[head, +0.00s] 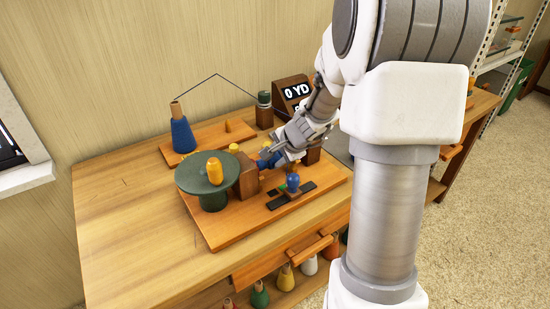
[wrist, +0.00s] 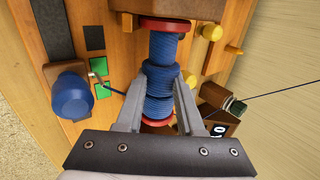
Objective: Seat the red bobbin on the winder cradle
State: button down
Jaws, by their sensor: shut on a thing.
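The bobbin has red end discs and is wound with blue yarn; in the wrist view (wrist: 160,76) it lies lengthwise between my fingers. One red disc is close to a wooden block (wrist: 195,8); the other is nearer my palm. My gripper (wrist: 158,86) is shut on the wound middle. In the head view my gripper (head: 277,156) is down at the winder, between two wooden blocks (head: 246,176) that look like the cradle. A bit of blue (head: 265,163) shows beside the fingers. The bobbin's underside is hidden, so I cannot tell whether it rests on the cradle.
A blue knob (head: 293,181) stands on dark strips at the front of the board. A green round-topped stand (head: 206,172) with a yellow peg is on the left. A blue yarn cone (head: 182,135) and a yard counter (head: 291,90) stand behind. The bench's left side is clear.

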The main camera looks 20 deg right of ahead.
jog(key=shift+c, duration=2.2)
grip_release()
jog(key=p+v, duration=0.6)
jog(key=v, duration=1.1)
jog(key=shift+s, duration=0.2)
jog(key=shift+r, duration=0.1)
